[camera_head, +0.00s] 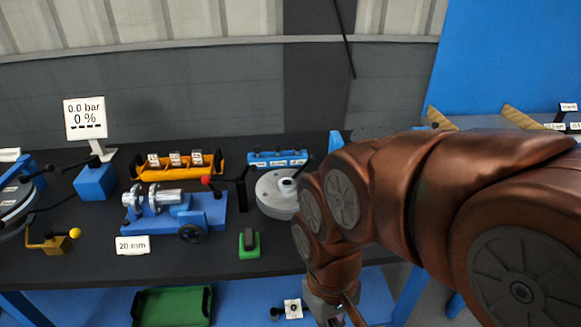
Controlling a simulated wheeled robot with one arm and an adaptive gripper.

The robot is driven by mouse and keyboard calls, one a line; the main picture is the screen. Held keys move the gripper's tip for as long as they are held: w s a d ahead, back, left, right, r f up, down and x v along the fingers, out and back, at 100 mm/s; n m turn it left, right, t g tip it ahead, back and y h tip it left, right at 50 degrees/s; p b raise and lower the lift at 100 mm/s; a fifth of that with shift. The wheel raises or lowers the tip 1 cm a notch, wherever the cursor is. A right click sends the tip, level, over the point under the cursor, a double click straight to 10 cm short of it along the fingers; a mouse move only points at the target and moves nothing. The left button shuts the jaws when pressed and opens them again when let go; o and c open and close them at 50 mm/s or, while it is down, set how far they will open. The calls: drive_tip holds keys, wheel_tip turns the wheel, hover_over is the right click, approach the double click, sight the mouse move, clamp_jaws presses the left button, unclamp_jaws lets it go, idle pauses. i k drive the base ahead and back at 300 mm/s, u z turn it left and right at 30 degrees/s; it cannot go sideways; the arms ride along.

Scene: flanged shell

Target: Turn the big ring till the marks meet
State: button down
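A round grey flanged disc (272,205) with a raised hub lies on the dark bench top, right of its middle. It may be the big ring, but I cannot be sure. My arm hides its right side, and I cannot make out any marks on it. My gripper (338,315) hangs at the bottom edge of the picture, in front of the bench and below the disc in the picture, apart from it. Its fingers are mostly cut off, so their opening does not show.
A blue vise (205,208) with a silver flanged part (158,200) stands left of the disc. A green block (249,243) sits near the bench front. Behind are an orange rack (180,168) and a blue rack (278,158). A green tray (172,306) is below the bench.

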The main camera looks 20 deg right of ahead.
sight(268, 194)
drive_tip(key=z, duration=0.45)
drive_tip(key=k, duration=0.5)
drive_tip(key=u, duration=0.85)
drive_tip(key=i, duration=1.3)
drive_tip(key=z, duration=0.35)
